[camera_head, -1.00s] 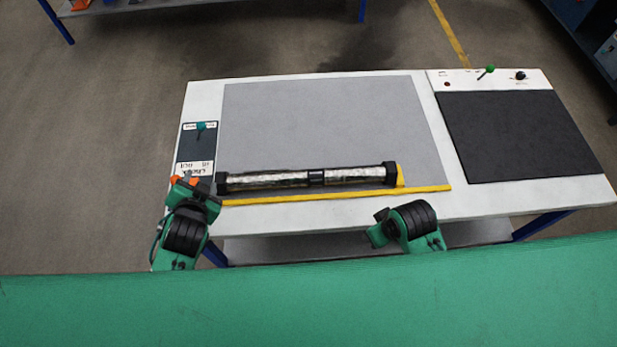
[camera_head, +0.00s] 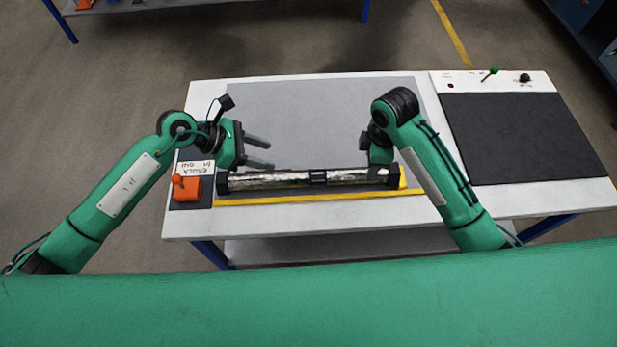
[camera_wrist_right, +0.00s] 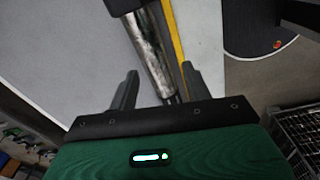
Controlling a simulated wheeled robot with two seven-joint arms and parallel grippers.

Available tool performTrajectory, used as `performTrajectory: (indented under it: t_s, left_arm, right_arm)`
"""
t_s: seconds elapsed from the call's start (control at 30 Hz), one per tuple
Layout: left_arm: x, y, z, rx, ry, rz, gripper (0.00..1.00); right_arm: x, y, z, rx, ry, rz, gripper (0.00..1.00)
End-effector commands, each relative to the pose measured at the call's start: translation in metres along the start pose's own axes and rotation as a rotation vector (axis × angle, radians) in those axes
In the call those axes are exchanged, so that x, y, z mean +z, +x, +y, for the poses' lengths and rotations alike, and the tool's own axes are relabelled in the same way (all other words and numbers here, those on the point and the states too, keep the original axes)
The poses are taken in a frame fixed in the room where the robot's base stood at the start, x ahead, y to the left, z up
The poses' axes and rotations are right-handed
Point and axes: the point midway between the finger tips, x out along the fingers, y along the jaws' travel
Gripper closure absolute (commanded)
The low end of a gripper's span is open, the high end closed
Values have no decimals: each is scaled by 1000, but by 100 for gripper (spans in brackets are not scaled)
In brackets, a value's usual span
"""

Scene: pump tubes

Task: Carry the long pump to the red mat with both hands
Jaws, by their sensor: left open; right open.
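The long pump (camera_head: 285,180) is a silvery tube with black end caps and a black middle band. It lies left to right along the front of the grey mat (camera_head: 300,110). My left gripper (camera_head: 266,152) is open and empty, above and behind the pump's left part. My right gripper (camera_head: 378,155) is at the pump's right end; its fingers are mostly hidden in the head view. In the right wrist view, its open fingers (camera_wrist_right: 160,75) show with the pump (camera_wrist_right: 152,55) between them in the picture. Contact cannot be told. No red mat shows.
A yellow strip (camera_head: 300,199) runs along the grey mat's front edge. A black mat (camera_head: 520,138) with a small control panel (camera_head: 495,81) is on the table's right. An orange box (camera_head: 186,189) is at the left front. The back of the grey mat is clear.

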Motion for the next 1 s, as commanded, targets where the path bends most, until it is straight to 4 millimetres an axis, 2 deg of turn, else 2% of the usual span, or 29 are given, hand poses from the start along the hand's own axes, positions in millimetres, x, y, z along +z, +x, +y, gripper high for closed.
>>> performTrajectory:
  t_s: [0.03, 0.13, 0.3, 0.43, 0.77, 0.87, 1.0]
  left_arm:
    - [-18, -8, 9, 4, 55, 112, 51]
    - [-50, -26, 23, 0, 131, 307, 51]
    - [-77, -49, 36, -4, 186, 491, 51]
    - [-83, -53, 38, -7, 194, 528, 51]
    - [-84, -50, 38, -8, 192, 524, 51]
    - [-88, -42, 38, -9, 191, 523, 51]
    - [-100, -22, 38, -11, 190, 522, 51]
  right_arm:
    - [1, -7, 8, -2, -32, -12, 51]
    - [3, -16, 16, -15, -91, -31, 51]
    - [5, -26, 24, -28, -143, -49, 51]
    - [6, -28, 25, -32, -153, -53, 51]
    - [6, -24, 24, -32, -151, -52, 51]
    - [6, -15, 24, -35, -151, -53, 51]
    - [7, 8, 22, -36, -150, -52, 51]
